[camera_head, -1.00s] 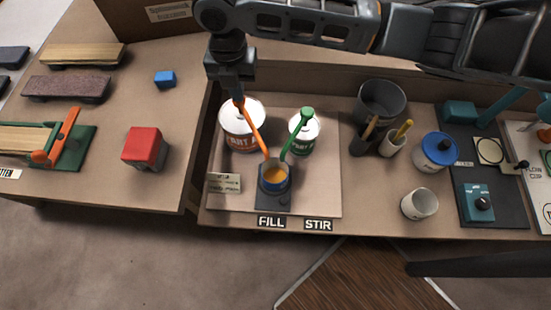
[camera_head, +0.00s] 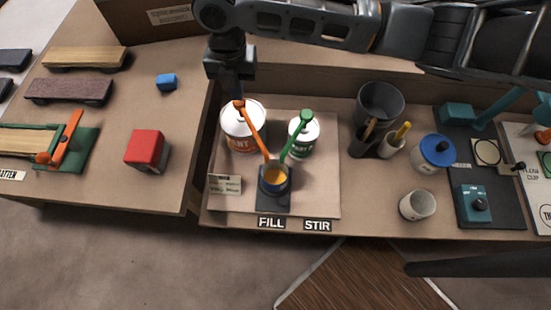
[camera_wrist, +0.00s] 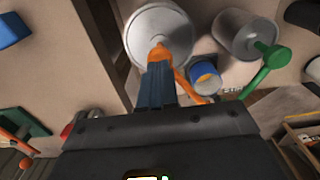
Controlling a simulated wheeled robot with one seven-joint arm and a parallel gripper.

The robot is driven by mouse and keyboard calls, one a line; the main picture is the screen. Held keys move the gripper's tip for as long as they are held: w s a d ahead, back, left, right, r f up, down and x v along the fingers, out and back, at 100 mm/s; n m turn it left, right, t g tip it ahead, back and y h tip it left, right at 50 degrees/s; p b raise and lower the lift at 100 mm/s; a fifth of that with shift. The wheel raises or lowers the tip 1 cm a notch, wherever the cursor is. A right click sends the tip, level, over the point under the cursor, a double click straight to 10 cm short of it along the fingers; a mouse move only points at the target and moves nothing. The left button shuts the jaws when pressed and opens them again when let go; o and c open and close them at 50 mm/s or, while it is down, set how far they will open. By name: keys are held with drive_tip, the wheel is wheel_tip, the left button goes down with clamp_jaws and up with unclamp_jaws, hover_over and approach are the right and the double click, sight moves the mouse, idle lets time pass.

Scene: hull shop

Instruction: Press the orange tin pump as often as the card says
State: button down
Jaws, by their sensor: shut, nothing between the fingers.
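The orange tin pump (camera_head: 252,128) stands on a white tin with an orange label (camera_head: 240,142); its spout slants down to a blue cup (camera_head: 274,181) with orange paint inside. My gripper (camera_head: 239,96) is shut and empty, pointing down right over the pump's head. In the wrist view my fingertips (camera_wrist: 159,66) overlap the orange pump head (camera_wrist: 158,52); I cannot tell whether they touch. The blue cup also shows there (camera_wrist: 204,76). A small pale card (camera_head: 225,185) stands left of the cup; its writing is too small to read.
A green pump (camera_head: 298,135) on a second tin stands close on the right, its spout also over the cup. A dark pot (camera_head: 379,104), brush holders, a blue-lidded jar (camera_head: 433,153) and a white mug (camera_head: 418,205) stand further right. A red block (camera_head: 145,148) is on the left table.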

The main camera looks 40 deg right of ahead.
drive_tip(key=shift+f, duration=0.2)
drive_tip(key=shift+f+b, duration=0.85)
drive_tip(key=shift+f, duration=0.4)
drive_tip(key=shift+r+p, duration=1.2)
drive_tip(key=shift+r, duration=0.3)
drive_tip(key=shift+r, duration=0.1)
wheel_tip(320, 180, up, 6)
drive_tip(key=p, duration=0.5)
